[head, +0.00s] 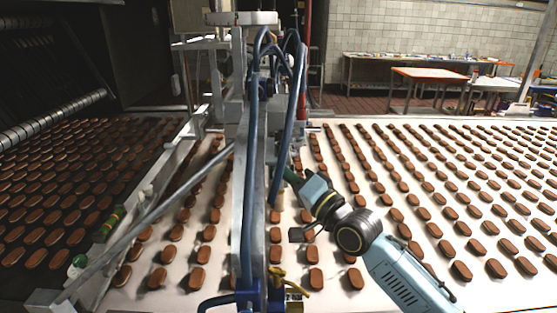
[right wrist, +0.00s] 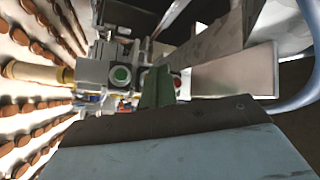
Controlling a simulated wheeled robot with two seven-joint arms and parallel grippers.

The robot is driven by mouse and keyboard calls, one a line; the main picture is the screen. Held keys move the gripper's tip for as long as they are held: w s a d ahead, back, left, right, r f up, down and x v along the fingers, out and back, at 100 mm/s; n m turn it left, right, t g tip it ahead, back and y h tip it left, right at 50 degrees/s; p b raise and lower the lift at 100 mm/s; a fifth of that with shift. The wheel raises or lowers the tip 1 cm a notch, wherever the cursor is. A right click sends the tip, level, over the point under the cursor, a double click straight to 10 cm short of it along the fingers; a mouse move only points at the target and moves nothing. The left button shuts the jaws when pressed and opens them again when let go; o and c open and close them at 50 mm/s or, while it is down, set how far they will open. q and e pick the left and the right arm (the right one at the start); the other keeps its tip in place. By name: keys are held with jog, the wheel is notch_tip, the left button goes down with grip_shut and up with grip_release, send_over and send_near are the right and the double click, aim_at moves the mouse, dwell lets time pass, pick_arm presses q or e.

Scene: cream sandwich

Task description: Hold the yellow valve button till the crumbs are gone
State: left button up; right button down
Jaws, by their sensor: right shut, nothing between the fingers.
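My right gripper (head: 289,175) reaches in from the lower right to the machine frame (head: 247,190). Its shut green fingers also show in the right wrist view (right wrist: 157,87), in front of a grey valve block (right wrist: 93,72). A yellowish cylinder (right wrist: 35,72) sticks out to the left of the block. I cannot tell which part is the yellow valve button, or whether the fingers touch anything. I cannot make out crumbs.
Rows of brown biscuits (head: 432,229) lie on the white belt (head: 495,292). More lie on the dark belt at left. Blue hoses (head: 252,180) run down the machine frame. An orange-topped table (head: 430,73) stands at the back.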

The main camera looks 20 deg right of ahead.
jog(key=s+p, duration=0.2)
jog(key=s+a+p, duration=0.1)
jog(key=s, duration=0.2)
jog(key=shift+a+p, duration=0.2)
jog(key=shift+p, duration=0.15)
